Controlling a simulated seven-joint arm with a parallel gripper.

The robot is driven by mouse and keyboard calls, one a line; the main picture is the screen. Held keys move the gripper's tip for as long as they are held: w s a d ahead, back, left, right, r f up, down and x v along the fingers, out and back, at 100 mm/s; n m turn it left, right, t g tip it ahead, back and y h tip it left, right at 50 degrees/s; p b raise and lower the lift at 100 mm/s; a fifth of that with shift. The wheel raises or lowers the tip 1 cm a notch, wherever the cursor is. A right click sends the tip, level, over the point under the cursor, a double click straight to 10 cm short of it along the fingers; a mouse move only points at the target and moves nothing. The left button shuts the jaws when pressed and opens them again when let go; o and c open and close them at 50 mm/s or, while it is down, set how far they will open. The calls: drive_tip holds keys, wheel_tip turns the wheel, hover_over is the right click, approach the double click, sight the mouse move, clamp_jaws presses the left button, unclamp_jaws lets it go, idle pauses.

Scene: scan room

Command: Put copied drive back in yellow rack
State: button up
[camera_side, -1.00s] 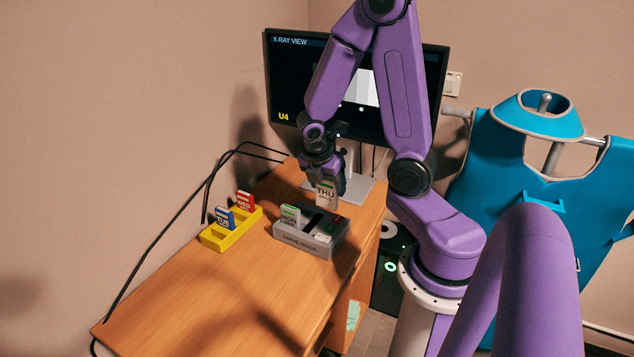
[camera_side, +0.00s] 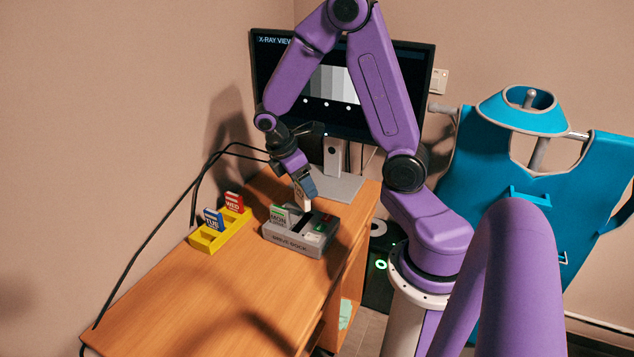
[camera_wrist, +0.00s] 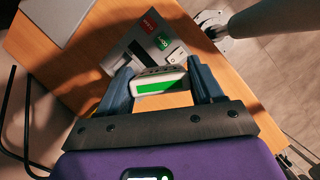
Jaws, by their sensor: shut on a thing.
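My gripper (camera_side: 304,192) is shut on a white drive (camera_side: 304,201) with a green stripe, which it holds above the back of the grey drive dock. In the wrist view the drive (camera_wrist: 160,83) sits between both fingers. Its label faces away now; it read THU earlier. A green-striped MON drive (camera_side: 279,216) stands in the left part of the dock (camera_side: 288,241). The yellow rack (camera_side: 205,243) is left of the dock, holding a blue TUE drive (camera_side: 212,219) and a red WED drive (camera_side: 234,202). Its front end looks empty.
A monitor (camera_side: 400,75) on a stand is behind the dock. The dock shows red and green patches (camera_wrist: 164,41) in the wrist view. Black cables (camera_side: 194,190) run along the table's left edge. The front of the wooden table (camera_side: 210,300) is clear.

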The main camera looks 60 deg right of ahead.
drive_tip(key=w+a+f+m+t+y, duration=0.15)
drive_tip(key=w+m+y, duration=0.25)
drive_tip(key=w+m, duration=0.95)
drive_tip(key=w+a+f+m+t+y, duration=0.1)
drive_tip(key=w+f+m+y, duration=0.25)
drive_tip(key=w+m, duration=1)
drive_tip(key=shift+s+f+m+y, duration=0.1)
drive_tip(key=shift+s+f+m, duration=0.35)
drive_tip(key=shift+f, duration=0.6)
drive_tip(key=shift+s+f+m+y, duration=0.15)
drive_tip(key=shift+s+f+m, duration=0.25)
drive_tip(key=shift+f, duration=0.7)
drive_tip(key=shift+s+f+m+y, duration=0.1)
drive_tip(key=shift+s+f+m, duration=0.35)
drive_tip(key=shift+f, duration=0.6)
drive_tip(key=shift+f, duration=1)
drive_tip(key=o, duration=1.3)
drive_tip(key=shift+o, duration=0.5)
wheel_tip(320, 180, up, 7)
